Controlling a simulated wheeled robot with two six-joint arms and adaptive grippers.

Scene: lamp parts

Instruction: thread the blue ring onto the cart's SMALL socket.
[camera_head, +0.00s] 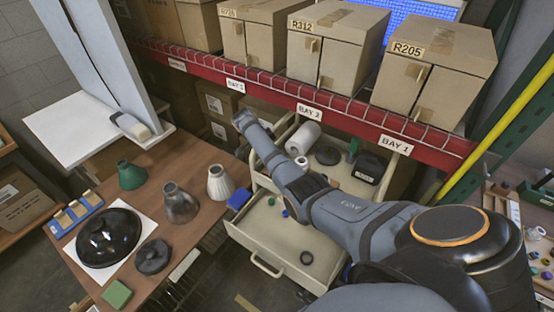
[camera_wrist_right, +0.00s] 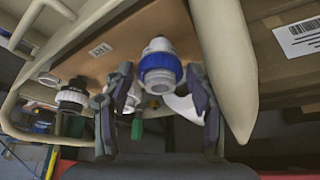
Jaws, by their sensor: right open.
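In the right wrist view a white socket with the blue ring (camera_wrist_right: 159,69) around it hangs below a brown board (camera_wrist_right: 135,50). The socket's open end (camera_wrist_right: 158,86) points toward the camera. My right gripper (camera_wrist_right: 158,108) is open, its fingers on either side of the socket and ring, with gaps visible. I cannot tell how firmly the ring is seated. A second socket (camera_wrist_right: 72,96), with black and white parts, hangs to the left. In the head view my right arm reaches across the cream cart (camera_head: 247,238); its gripper is not clear there. My left gripper is not in view.
Cream cart rails (camera_wrist_right: 228,65) stand close to the right finger. In the head view, the cart's open drawer holds small rings, including a black one (camera_head: 306,258). A wooden table (camera_head: 195,235) with lamp parts stands left. A red shelf beam (camera_head: 345,120) runs above.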

